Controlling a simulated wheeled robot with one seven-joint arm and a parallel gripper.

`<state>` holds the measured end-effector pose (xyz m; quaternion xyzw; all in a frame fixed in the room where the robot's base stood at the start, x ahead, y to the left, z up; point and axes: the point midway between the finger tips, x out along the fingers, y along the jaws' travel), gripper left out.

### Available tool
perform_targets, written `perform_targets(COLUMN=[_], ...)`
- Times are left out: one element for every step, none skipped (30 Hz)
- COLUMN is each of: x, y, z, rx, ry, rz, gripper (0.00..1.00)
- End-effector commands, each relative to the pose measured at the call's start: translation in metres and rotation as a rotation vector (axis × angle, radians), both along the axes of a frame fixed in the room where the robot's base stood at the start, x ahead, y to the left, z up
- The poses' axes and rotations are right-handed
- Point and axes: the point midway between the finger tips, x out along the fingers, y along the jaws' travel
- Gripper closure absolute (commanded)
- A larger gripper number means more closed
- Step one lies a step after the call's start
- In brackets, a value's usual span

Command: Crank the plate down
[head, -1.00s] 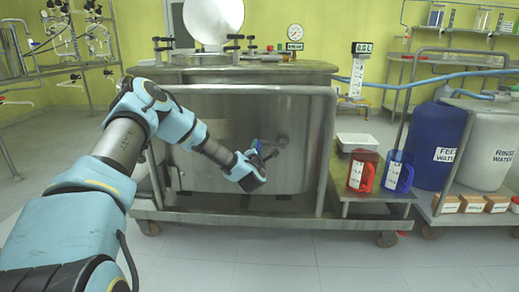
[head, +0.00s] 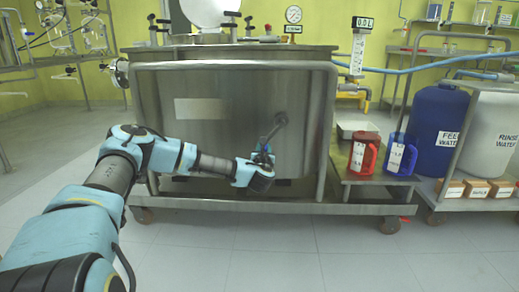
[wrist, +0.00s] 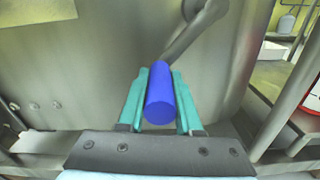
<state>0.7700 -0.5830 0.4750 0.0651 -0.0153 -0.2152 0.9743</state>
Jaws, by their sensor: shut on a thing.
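The crank (head: 272,132) is a metal arm on the front of the steel tank (head: 225,85), running from its hub down and to the left. It also shows in the wrist view (wrist: 192,38). Its blue cylindrical handle (wrist: 161,97) points towards my wrist camera. My gripper (head: 262,158) is at the lower end of the crank. In the wrist view, its two teal fingers (wrist: 160,100) are shut on the handle, one on each side. I cannot make out the plate in either view.
A red jug (head: 363,155) and a blue jug (head: 402,157) stand on a low shelf right of the tank. A blue barrel (head: 437,128) is farther right. The tank's frame rail (head: 322,140) rises right of my gripper. The floor in front is clear.

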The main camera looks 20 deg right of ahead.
Motion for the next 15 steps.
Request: perform_targets(x=[0.0,-0.001,-0.002,-0.003,-0.004,-0.006,-0.007,-0.008,-0.01,-0.011,-0.012,-0.013,-0.014,-0.015,-0.017], y=[0.0,-0.002,-0.005,-0.007,-0.01,-0.013,-0.015,-0.018,-0.021,-0.023,-0.026,-0.029,-0.031,-0.033,-0.036], z=[-0.013,-0.015,-0.018,-0.019,-0.021,-0.023,-0.024,-0.026,-0.027,-0.028,-0.029,-0.03,-0.03,-0.031,-0.032], rx=[-0.039,-0.065,-0.1,-0.125,-0.152,-0.185,-0.212,-0.235,-0.268,-0.291,-0.315,-0.345,-0.367,-0.388,-0.415], ry=[0.027,0.039,0.055,0.067,0.079,0.096,0.107,0.119,0.135,0.145,0.155,0.17,0.179,0.189,0.202], rz=[0.009,0.009,0.008,0.008,0.008,0.008,0.008,0.008,0.008,0.008,0.007,0.007,0.006,0.006,0.006], gripper=[1.0,1.0,1.0,1.0,1.0,1.0,1.0,1.0,1.0,1.0,1.0,1.0,1.0,1.0,1.0])
